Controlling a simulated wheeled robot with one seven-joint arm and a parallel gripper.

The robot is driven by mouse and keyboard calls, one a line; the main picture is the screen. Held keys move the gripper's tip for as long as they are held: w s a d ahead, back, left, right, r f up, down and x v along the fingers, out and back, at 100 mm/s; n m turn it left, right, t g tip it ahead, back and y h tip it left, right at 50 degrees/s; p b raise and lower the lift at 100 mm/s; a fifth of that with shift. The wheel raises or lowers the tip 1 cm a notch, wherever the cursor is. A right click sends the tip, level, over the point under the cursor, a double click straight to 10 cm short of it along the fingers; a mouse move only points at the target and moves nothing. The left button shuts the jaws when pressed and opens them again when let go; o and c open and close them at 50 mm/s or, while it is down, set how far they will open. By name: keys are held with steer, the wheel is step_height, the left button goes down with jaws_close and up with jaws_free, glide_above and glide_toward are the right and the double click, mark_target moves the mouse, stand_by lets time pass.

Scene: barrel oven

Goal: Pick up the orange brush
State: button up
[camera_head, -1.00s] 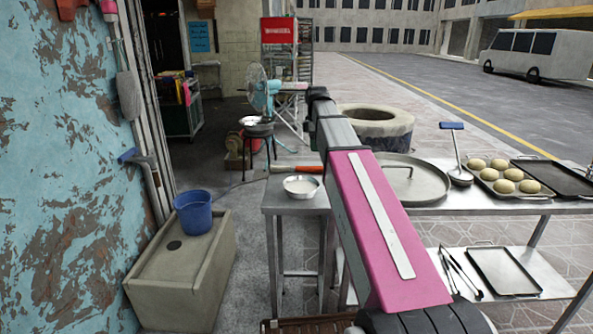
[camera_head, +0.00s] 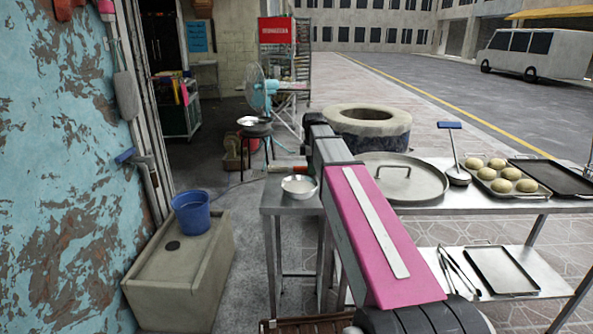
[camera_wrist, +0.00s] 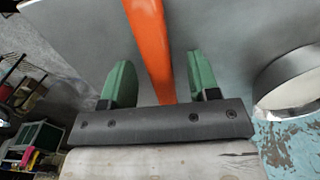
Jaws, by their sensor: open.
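The orange brush (camera_wrist: 148,35) lies on the metal table; only its orange handle shows clearly in the wrist view, running from the top edge down between my fingers. My gripper (camera_wrist: 161,75) is open, with one green finger on each side of the handle. I cannot tell whether either finger touches it. In the head view, my arm and gripper cover most of the brush at the table's back left corner, beside a metal bowl (camera_head: 299,186).
The bowl also stands close on the right in the wrist view (camera_wrist: 290,82). A round lid (camera_head: 405,185), a blue-handled tool (camera_head: 457,165) and a tray of dough balls (camera_head: 508,181) occupy the table (camera_head: 480,204). The round oven (camera_head: 366,128) stands behind.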

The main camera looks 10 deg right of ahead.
jaws_close()
steer(key=shift+r, duration=0.1)
steer(key=shift+r, duration=0.5)
steer(key=r, duration=0.3)
steer(key=shift+s+a+r, duration=0.25)
steer(key=shift+s+a, duration=0.05)
steer(key=shift+s, duration=0.1)
steer(key=s+a+r, duration=0.6)
steer(key=s+a, duration=0.1)
steer(key=shift+s+a+r, duration=0.15)
steer(key=shift+s+a, duration=0.05)
steer(key=shift+s, duration=0.15)
